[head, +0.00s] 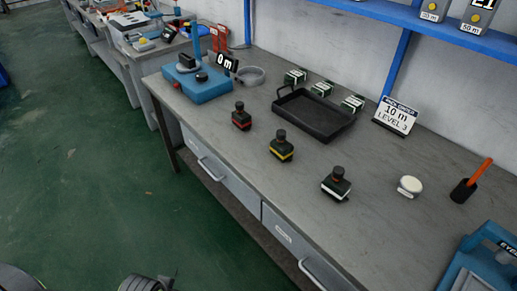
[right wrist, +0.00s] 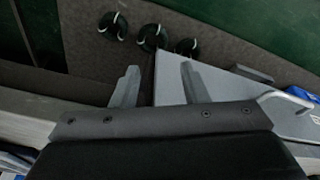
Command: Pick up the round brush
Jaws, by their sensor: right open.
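In the head view, a tool with an orange handle (head: 480,171) leans up out of a black cylindrical part (head: 463,191) at the right of the grey bench. It looks like the round brush, but I cannot tell whether the black part is its head or a holder. A small round white piece (head: 410,185) stands to its left. My right gripper (right wrist: 160,70) is open in the right wrist view, with nothing between its fingers. It is apart from the orange-handled tool, which does not show in that view. My left gripper is not in view.
On the bench (head: 235,112) are a black tray (head: 318,118), black-topped blocks with red (head: 241,120), yellow (head: 281,150) and white (head: 336,188) bands, and a level sign (head: 396,116). A blue device (head: 198,82) stands far left; a blue holder (head: 490,262) stands front right.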

